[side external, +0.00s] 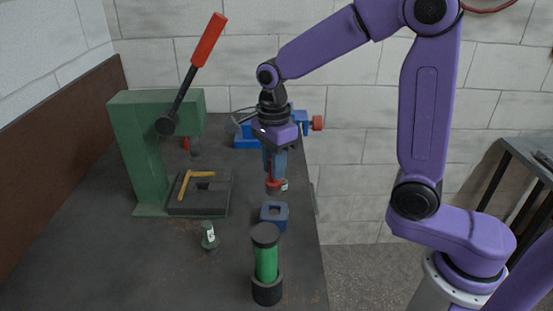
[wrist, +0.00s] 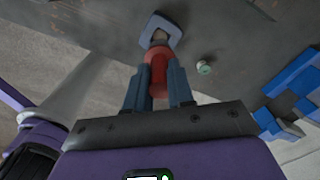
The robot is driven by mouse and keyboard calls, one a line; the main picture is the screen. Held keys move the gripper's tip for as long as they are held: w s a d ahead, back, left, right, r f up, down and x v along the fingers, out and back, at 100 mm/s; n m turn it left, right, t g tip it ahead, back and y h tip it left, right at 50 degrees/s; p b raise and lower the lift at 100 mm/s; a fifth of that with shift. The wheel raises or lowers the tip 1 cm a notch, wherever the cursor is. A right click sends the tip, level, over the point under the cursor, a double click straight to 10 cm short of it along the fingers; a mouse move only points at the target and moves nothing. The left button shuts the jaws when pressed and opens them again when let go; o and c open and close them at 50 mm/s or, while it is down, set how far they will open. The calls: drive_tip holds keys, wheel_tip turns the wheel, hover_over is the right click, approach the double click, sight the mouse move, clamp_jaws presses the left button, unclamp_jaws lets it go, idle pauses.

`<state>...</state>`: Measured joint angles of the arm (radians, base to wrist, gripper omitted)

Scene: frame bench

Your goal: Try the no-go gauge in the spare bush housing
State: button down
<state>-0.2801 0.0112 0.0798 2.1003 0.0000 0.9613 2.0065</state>
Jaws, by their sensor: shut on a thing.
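My gripper (side external: 273,172) is shut on a red-handled gauge (side external: 274,184), which points down with a dark lower end. In the wrist view the red gauge (wrist: 157,75) sits between the two blue-grey fingers (wrist: 158,88). A blue square housing (side external: 264,217) with an opening in its top stands on the bench just below and nearer the side camera. In the wrist view the housing (wrist: 174,43) lies beyond the gauge's tip, which overlaps its opening in the picture. In the side view a gap shows between tip and housing; exact alignment cannot be told.
A green gauge (side external: 266,262) stands upright in a dark holder in front. A small labelled green part (side external: 209,236) stands left; another small part (wrist: 204,67) is beside the gauge. A green press (side external: 140,150) with a red lever and a blue vise (side external: 246,142) stand behind.

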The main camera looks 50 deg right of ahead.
sight(274, 184)
drive_tip(key=shift+f, duration=2.5)
drive_tip(key=shift+f, duration=0.5)
idle(0.8)
drive_tip(key=shift+r, duration=3.55)
